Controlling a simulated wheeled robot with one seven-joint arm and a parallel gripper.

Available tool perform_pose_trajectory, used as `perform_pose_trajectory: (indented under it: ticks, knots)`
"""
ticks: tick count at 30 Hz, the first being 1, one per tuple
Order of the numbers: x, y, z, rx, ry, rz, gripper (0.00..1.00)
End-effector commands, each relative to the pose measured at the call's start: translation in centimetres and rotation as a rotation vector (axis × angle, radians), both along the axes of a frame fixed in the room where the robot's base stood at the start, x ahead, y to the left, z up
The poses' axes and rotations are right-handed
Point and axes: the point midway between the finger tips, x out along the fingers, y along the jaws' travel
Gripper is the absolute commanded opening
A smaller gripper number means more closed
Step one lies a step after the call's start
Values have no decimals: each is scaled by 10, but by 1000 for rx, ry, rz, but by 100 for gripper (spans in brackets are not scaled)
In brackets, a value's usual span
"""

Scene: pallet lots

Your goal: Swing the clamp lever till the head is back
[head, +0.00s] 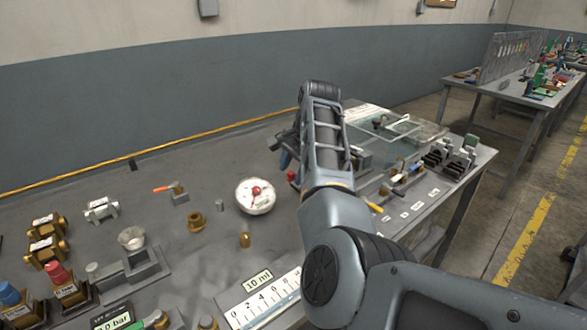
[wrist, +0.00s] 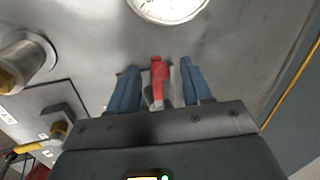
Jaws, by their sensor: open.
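The clamp's red lever (wrist: 158,75) stands between the two blue fingers of my open gripper (wrist: 159,68) in the wrist view. A gap shows on each side of it, and grey metal shows at its lower end. In the head view a small red tip (head: 291,176) shows beside my gripper's blue finger (head: 285,158); it looks like the same lever. My arm hides most of the gripper and the clamp there. The clamp's head cannot be made out in either view.
A round white dial (head: 255,196) lies left of my gripper, and it also shows in the wrist view (wrist: 170,8). A metal cylinder (wrist: 24,62) stands at the wrist view's left. A small block with an orange handle (head: 165,188) stands farther left on the bench.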

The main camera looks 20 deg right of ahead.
Motion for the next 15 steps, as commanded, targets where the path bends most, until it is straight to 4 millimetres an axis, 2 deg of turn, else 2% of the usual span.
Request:
perform_pose_trajectory:
  ticks: [2,15]
  knots:
    - [0,0,0,0,0,0,49]
    - [0,0,0,0,0,0,7]
